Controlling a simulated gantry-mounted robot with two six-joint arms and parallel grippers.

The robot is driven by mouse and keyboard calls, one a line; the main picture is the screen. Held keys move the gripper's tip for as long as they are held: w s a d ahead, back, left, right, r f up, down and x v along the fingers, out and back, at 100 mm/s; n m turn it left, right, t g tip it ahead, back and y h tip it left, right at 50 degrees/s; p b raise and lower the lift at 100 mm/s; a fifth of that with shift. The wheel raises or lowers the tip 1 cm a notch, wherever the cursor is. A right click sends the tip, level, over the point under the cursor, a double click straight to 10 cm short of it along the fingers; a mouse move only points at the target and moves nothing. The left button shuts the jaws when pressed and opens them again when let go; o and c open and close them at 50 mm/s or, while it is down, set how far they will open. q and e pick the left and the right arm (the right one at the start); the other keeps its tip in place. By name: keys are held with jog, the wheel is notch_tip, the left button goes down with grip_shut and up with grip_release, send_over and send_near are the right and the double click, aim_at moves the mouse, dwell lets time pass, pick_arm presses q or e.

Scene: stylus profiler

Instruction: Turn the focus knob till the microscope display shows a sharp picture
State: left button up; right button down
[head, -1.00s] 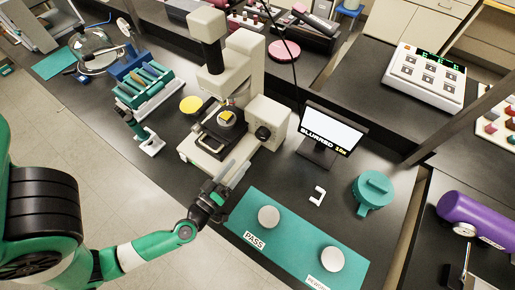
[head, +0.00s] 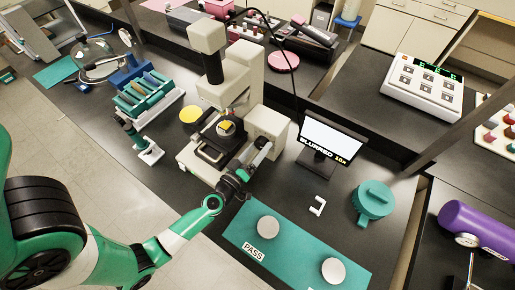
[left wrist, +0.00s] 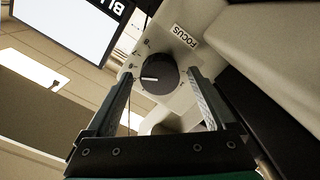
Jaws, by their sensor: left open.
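The cream microscope (head: 230,75) stands on the black bench. Its dark round focus knob (left wrist: 158,74), with a white pointer line, shows in the left wrist view beside a FOCUS label (left wrist: 186,36). In the head view my gripper covers the knob. My left gripper (head: 261,147) is open at the microscope's right front side. In the left wrist view its fingers (left wrist: 163,82) point at the knob, one on each side; I cannot tell whether they touch it. The display (head: 331,138) reads BLURRED 10x. My right gripper is not in view.
A teal mat (head: 296,256) with two pale discs lies in front. A teal rack (head: 145,95) and yellow disc (head: 190,115) are left of the microscope.

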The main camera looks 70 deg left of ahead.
pick_arm(q)
jog(key=shift+c, duration=0.3)
jog(key=c, duration=1.3)
jog(key=shift+n, duration=2.8)
jog(key=o, duration=1.4)
jog(key=shift+c, duration=0.2)
jog(key=shift+s+d, duration=0.1)
